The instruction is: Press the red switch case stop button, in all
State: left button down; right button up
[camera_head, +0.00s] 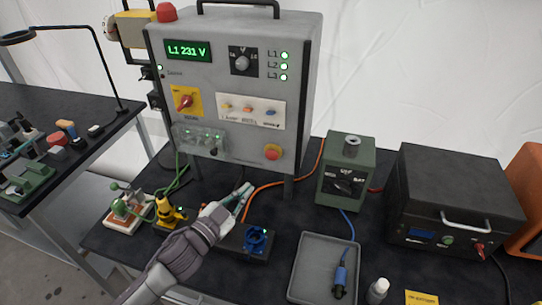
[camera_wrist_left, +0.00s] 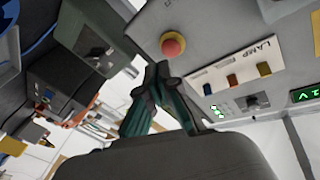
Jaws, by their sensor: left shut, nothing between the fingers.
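The grey switch case (camera_head: 222,60) stands upright on the dark table, with a lit green display reading "L1 231 V" and several green lamps. Its red stop button (camera_head: 272,152), on a yellow collar, is low on the right of the front panel. The button also shows in the left wrist view (camera_wrist_left: 172,44), just beyond the fingertips. My left gripper (camera_head: 245,190) is shut and empty, in front of the case's lower edge, below and left of the button and apart from it. I do not see my right gripper.
A red dome (camera_head: 166,12) sits on the case's top left. A green box (camera_head: 346,170) and a black unit (camera_head: 455,200) stand to the right. A grey tray (camera_head: 312,280), a blue socket (camera_head: 256,240) and a yellow tool (camera_head: 167,210) are in front. Cables run beside the case.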

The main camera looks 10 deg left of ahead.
pick_arm(q)
jog(key=shift+s+d+r+m+g+h, duration=0.1)
jog(key=shift+d+r+m+g+h, duration=0.45)
jog(key=shift+m+h, duration=0.8)
jog(key=shift+s+d+r+m+g+h, duration=0.15)
jog(key=shift+d+m+g+h, duration=0.2)
jog(key=shift+m+g+h, duration=0.65)
jog(key=shift+s+d+r+m+g+h, duration=0.1)
jog(key=shift+d+r+m+g+h, duration=0.3)
jog(key=shift+m+h, duration=1.2)
jog(key=shift+w, duration=0.15)
pick_arm(e)
jog(key=shift+w, duration=0.1)
